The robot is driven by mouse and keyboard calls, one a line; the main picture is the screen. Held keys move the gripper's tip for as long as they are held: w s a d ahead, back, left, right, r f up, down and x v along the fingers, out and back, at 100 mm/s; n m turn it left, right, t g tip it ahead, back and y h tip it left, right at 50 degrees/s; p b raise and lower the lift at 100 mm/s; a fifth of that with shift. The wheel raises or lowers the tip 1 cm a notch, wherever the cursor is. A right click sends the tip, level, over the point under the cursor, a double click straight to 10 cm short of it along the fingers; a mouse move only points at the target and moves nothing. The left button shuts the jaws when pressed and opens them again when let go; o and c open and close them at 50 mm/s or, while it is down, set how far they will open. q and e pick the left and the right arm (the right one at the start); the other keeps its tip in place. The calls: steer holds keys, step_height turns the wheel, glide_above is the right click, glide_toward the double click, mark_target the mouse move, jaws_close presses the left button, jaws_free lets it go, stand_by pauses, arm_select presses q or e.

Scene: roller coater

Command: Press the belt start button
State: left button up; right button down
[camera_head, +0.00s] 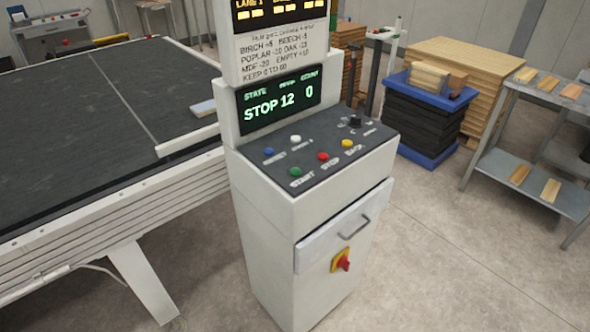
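The green start button (296,171) sits at the front left of the sloped dark control panel (330,145), above the label START. A red button (323,156) marked STOP and a yellow button (347,143) are in line to its right. A blue button (269,151) and a white button (295,139) are behind it. A black knob (355,121) is at the back right. The display (280,100) above the panel reads STOP 12 and 0. Neither of my grippers is in view.
The white console cabinet (300,240) has a drawer handle (354,227) and a red-yellow switch (342,260) on its front. The wide dark belt (60,130) is at left. Stacked boards (480,75) and a grey rack (545,125) stand at right. Floor in front right is clear.

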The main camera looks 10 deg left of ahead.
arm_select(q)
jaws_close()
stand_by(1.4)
